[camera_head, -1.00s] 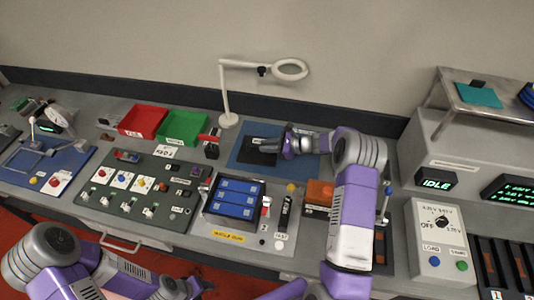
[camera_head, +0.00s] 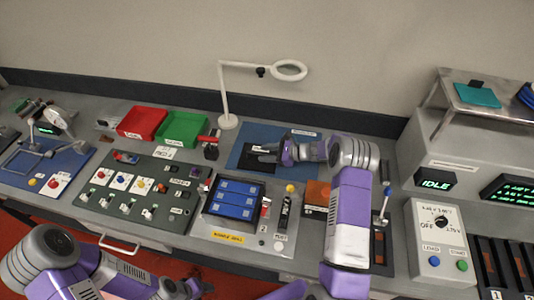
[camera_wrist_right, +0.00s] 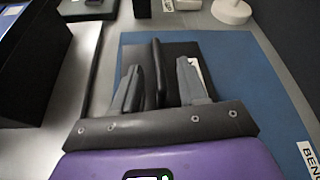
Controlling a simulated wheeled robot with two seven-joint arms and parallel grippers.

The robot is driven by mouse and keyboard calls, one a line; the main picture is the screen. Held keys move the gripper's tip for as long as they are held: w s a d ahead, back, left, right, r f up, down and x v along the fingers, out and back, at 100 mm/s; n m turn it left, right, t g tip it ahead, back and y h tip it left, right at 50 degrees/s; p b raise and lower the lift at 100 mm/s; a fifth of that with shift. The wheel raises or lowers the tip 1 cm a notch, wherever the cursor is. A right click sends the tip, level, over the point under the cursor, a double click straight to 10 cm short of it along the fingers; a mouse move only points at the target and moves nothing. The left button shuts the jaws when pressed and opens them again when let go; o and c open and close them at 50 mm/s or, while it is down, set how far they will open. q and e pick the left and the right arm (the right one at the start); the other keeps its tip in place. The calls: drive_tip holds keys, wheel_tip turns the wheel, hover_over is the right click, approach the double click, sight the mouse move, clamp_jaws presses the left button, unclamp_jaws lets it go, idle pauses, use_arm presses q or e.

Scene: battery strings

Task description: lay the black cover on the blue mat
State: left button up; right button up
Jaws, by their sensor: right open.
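The black cover (camera_head: 256,164) lies on the blue mat (camera_head: 243,159) at the back middle of the bench. In the right wrist view the flat cover (camera_wrist_right: 182,49) has a raised black handle (camera_wrist_right: 156,62), with the blue mat (camera_wrist_right: 235,65) around it. My right gripper (camera_head: 263,153) is over the cover. Its fingers (camera_wrist_right: 159,75) are apart, one on each side of the handle, with gaps showing. Whether the fingertips touch the cover is hard to tell.
A white magnifier lamp (camera_head: 228,120) stands behind left, near a green bin (camera_head: 182,129) and a red bin (camera_head: 142,122).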

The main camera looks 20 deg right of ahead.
drive_tip(key=v, duration=1.2)
drive_tip(key=shift+w+a, duration=0.1)
